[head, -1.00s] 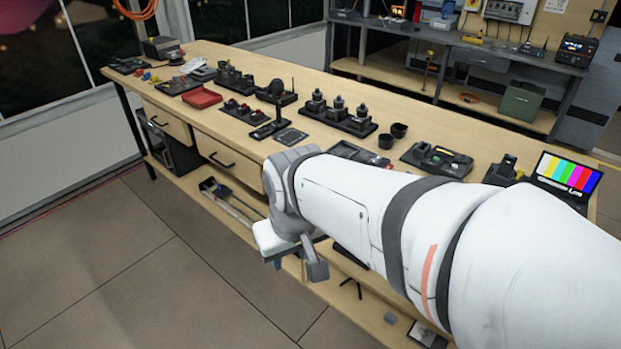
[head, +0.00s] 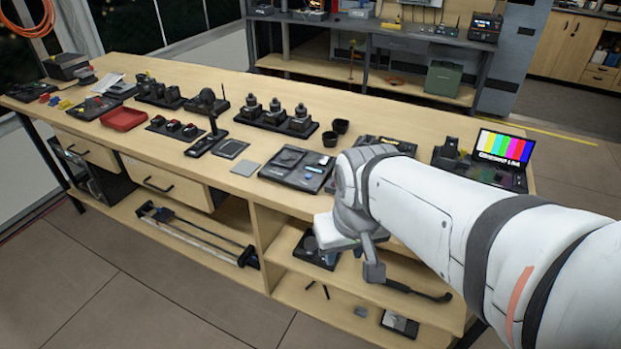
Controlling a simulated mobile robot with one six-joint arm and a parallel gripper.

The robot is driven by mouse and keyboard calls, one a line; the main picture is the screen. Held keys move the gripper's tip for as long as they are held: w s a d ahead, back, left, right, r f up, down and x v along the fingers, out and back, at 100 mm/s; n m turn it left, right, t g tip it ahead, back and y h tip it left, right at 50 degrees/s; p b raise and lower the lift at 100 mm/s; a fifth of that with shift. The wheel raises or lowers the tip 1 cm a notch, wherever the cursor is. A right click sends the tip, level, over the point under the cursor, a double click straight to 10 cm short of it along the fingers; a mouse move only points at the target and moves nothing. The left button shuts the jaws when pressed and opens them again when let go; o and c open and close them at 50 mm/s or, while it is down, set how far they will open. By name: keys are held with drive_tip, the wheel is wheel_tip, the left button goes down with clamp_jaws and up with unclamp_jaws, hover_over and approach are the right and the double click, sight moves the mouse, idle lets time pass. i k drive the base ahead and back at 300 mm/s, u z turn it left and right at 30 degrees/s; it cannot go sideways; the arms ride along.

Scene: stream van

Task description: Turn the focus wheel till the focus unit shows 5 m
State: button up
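No unit with a readable focus distance can be made out at this size. A black device with a round, wheel-like part (head: 207,101) stands at the back left of the long wooden bench (head: 240,78); I cannot tell whether it is the focus unit. My gripper (head: 372,268) is in front of the bench's front edge at the right, left of my white forearm and low beside the shelf opening. It is well away from that device. The finger parts are small and partly hidden, so I cannot tell whether it is open or shut.
My arm hides part of the bench's right end. Floor is clear at front left.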

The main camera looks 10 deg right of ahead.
sight(310, 246)
drive_tip(key=z, duration=0.1)
drive_tip(key=k, duration=0.35)
drive_tip(key=z, duration=0.15)
drive_tip(key=i, duration=0.5)
drive_tip(key=z, duration=0.1)
drive_tip(key=k, duration=1.45)
drive_tip(key=z, duration=0.1)
drive_tip(key=i, duration=0.85)
drive_tip(key=u, duration=0.15)
